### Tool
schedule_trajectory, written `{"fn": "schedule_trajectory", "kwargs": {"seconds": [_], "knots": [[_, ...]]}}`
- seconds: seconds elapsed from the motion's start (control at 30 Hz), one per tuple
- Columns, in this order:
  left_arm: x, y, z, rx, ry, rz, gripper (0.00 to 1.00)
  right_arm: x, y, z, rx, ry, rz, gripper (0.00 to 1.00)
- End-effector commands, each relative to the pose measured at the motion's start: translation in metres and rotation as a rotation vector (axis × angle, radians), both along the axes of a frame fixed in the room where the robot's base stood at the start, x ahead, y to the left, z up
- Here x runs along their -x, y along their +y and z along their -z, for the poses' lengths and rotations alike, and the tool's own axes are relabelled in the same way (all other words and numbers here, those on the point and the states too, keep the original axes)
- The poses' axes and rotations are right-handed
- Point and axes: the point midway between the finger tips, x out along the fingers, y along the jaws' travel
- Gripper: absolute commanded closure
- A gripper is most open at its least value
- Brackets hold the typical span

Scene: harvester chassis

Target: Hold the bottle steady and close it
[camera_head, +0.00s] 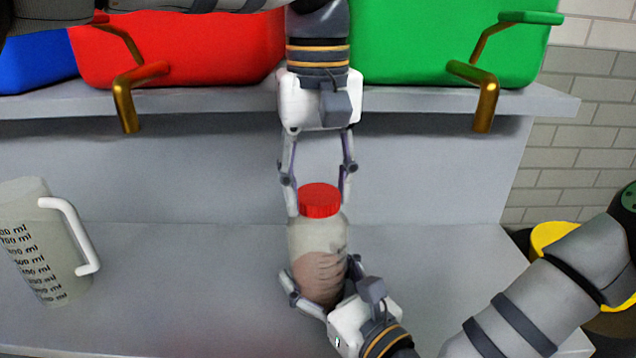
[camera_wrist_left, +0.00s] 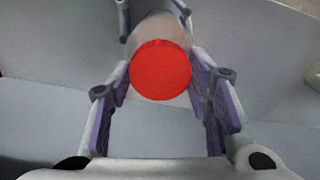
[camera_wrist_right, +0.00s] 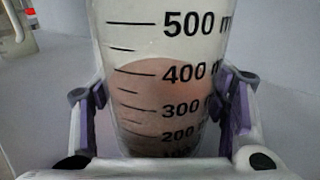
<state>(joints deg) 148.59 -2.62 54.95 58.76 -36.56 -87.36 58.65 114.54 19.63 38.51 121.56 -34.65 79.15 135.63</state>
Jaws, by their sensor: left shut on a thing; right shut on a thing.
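The bottle (camera_head: 317,240) stands upright on the grey worktop, translucent with pinkish-brown contents. The right wrist view shows its black volume marks (camera_wrist_right: 165,45) and the contents up to about the 400 mark. A red lid (camera_head: 320,201) sits at the bottle's top; its seam with the neck is too small to judge. My left gripper (camera_head: 319,212) comes down from above and is shut on the red lid, also seen in the left wrist view (camera_wrist_left: 160,70). My right gripper (camera_head: 321,278) is shut around the lower part of the bottle from the front right.
A measuring jug (camera_head: 40,245) with a white handle stands at the left of the worktop (camera_head: 180,300). Blue (camera_head: 35,62), red (camera_head: 190,45) and green (camera_head: 430,45) containers stand on the raised shelf (camera_head: 210,100) behind.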

Motion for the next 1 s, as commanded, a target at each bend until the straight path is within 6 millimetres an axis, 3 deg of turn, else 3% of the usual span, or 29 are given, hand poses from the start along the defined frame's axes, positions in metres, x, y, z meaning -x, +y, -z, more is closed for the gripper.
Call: {"fn": "schedule_trajectory", "kwargs": {"seconds": [0.3, 0.5, 0.67, 0.7, 0.8, 1.0], "knots": [[0.0001, -0.0001, 0.0009, -0.001, -0.001, 1.125, 0.88, 0.0001, 0.0001, 0.0000, 0.001, -0.001, 0.000, 1.00], [0.0002, -0.0001, 0.0014, 0.000, -0.001, 1.705, 0.88, 0.0001, 0.0002, 0.0000, 0.001, -0.001, -0.001, 1.00], [0.0002, 0.0000, 0.0013, 0.000, -0.001, 1.762, 0.88, 0.0001, 0.0002, 0.0000, 0.001, -0.001, -0.001, 1.00], [0.0002, 0.0000, 0.0013, 0.000, -0.001, 1.761, 0.53, 0.0001, 0.0001, 0.0000, 0.001, -0.001, -0.001, 1.00], [0.0002, 0.0000, 0.0013, 0.000, -0.001, 1.760, 0.35, 0.0001, 0.0002, 0.0000, 0.001, -0.001, -0.001, 1.00], [0.0001, 0.0001, 0.0012, 0.000, -0.001, 1.759, 0.35, 0.0001, 0.0001, 0.0000, 0.001, -0.001, -0.001, 1.00]]}}
